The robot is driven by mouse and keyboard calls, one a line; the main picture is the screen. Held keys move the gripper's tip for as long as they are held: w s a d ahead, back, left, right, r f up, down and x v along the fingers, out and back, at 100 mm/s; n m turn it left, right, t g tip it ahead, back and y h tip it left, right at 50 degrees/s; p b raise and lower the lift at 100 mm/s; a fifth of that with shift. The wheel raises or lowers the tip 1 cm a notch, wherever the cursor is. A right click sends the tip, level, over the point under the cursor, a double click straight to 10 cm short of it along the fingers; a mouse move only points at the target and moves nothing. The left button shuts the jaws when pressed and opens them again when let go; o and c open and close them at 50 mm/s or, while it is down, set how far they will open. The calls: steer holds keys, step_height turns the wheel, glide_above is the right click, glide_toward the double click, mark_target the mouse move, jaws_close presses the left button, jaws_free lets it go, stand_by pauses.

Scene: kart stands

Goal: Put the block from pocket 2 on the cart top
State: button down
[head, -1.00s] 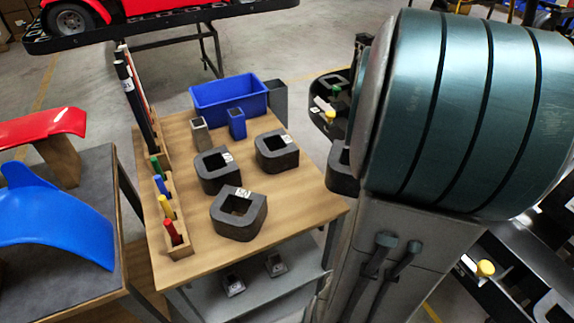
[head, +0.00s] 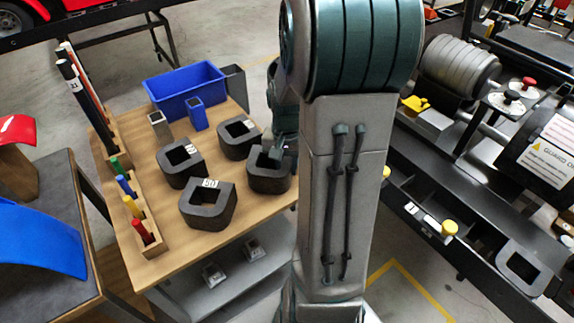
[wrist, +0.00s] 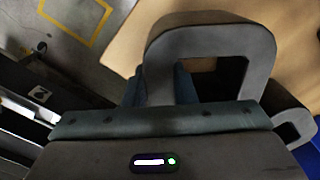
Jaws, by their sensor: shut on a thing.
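My gripper (head: 284,150) is shut on a dark grey block (head: 268,178) with a square opening. It holds the block at the right edge of the wooden cart top (head: 150,240); whether the block touches the wood I cannot tell. In the wrist view the held block (wrist: 212,35) fills the upper middle, with the wood beyond it. Three similar dark blocks with white labels stand on the cart top: one at the front (head: 207,210), one at the left (head: 180,168) and one at the back (head: 239,140). The gripper's fingertips are mostly hidden.
A blue bin (head: 186,92), small grey and blue tubes and a rack of coloured pegs (head: 150,243) stand on the cart top. At right is a dark pocketed stand (head: 440,220) with another block (head: 523,267). Lower shelf (head: 230,285) holds two small pieces.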

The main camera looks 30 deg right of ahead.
steer(key=shift+f, duration=0.2)
steer(key=shift+f, duration=0.2)
steer(key=c, duration=1.2)
jaws_free()
steer(key=shift+r, duration=0.1)
